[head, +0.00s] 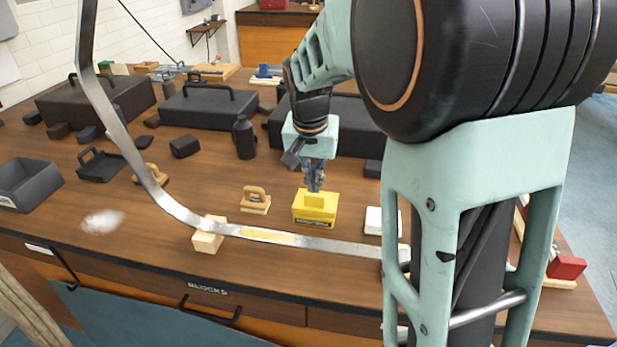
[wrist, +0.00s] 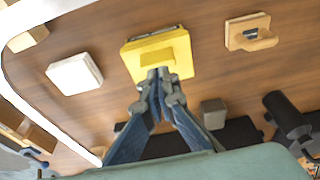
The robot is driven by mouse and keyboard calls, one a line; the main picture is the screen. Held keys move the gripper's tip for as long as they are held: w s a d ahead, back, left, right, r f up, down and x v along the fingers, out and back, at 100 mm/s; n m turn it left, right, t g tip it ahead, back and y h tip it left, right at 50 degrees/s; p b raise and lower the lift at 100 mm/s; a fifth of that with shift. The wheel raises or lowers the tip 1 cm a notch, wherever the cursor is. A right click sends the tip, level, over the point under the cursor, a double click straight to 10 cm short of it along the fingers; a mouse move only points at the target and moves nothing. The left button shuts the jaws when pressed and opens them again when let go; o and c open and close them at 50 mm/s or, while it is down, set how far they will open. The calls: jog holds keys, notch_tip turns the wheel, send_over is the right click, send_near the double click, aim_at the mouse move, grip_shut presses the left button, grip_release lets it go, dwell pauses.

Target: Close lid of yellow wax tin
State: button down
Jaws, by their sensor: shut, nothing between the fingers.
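The yellow wax tin (head: 314,214) stands on the wooden bench top near its front edge, with a darker yellow patch on its upper face. In the wrist view, the tin (wrist: 181,52) shows from above as a yellow block with a slightly offset layer and a thin dark line near its far edge. I cannot tell whether its lid is fully down. My gripper (head: 314,188) is shut and empty, pointing down at the tin. In the wrist view, the gripper's fingertips (wrist: 159,73) overlap the tin's near edge. Whether they touch it is unclear.
A wooden-handled block (head: 255,199) stands left of the tin and a white block (head: 382,220) stands right. A curved metal strip (head: 300,243) runs along the front, over a pale wooden block (head: 207,240). Black cases (head: 208,108) stand behind.

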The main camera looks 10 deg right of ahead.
aim_at(313, 202)
jog(key=shift+f, duration=0.55)
jog(key=shift+s+a+f+b, duration=0.1)
jog(key=shift+s+f+b, duration=0.15)
jog(key=shift+f+b, duration=0.35)
jog(key=shift+s+a+f, duration=0.1)
jog(key=shift+s+f, duration=0.1)
jog(key=shift+f, duration=0.15)
jog(key=shift+s, duration=0.1)
jog(key=shift+r, duration=0.1)
